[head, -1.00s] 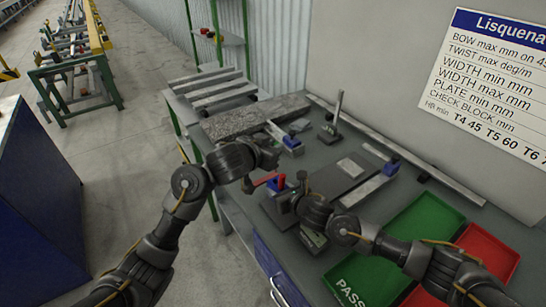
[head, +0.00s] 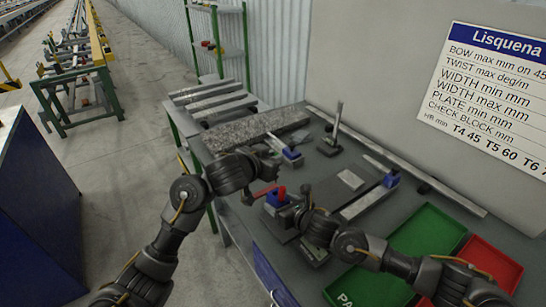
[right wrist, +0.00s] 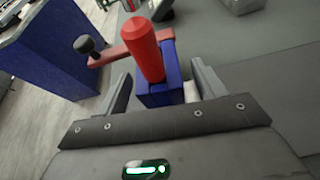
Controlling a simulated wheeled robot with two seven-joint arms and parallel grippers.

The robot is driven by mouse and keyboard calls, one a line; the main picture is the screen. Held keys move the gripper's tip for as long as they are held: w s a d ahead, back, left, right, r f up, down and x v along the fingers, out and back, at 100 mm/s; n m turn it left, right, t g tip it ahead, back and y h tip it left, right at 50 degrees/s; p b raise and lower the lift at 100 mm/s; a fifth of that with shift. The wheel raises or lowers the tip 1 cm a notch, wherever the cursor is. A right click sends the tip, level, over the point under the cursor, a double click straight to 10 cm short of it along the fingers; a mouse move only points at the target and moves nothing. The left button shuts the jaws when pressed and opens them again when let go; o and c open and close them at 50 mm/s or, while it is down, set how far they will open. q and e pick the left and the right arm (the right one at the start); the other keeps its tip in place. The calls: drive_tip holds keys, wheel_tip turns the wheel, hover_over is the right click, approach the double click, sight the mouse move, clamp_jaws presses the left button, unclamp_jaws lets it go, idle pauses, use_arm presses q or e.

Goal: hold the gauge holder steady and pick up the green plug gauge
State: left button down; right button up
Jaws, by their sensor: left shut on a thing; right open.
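The gauge holder is a blue block (head: 275,200) near the table's front edge, and it also shows in the right wrist view (right wrist: 155,97). A red cylinder (right wrist: 145,50) stands up from it. A red bar (right wrist: 110,54) with a dark knob runs out to its left. My left gripper (head: 272,170) is shut at the holder's far side; its fingertips and exact contact are hidden. My right gripper (right wrist: 163,88) is open, its fingers apart on either side of the blue block. I cannot make out the green plug gauge in either view.
A granite slab (head: 242,130) and a dark stand (head: 332,135) lie behind the holder. A green tray (head: 425,232) and a red tray (head: 490,265) are at the right. Grey bars and small blocks occupy the table's back.

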drive_tip(key=v, duration=1)
drive_tip(key=shift+d, duration=0.2)
drive_tip(key=shift+s+r, duration=0.1)
drive_tip(key=shift+r, duration=0.05)
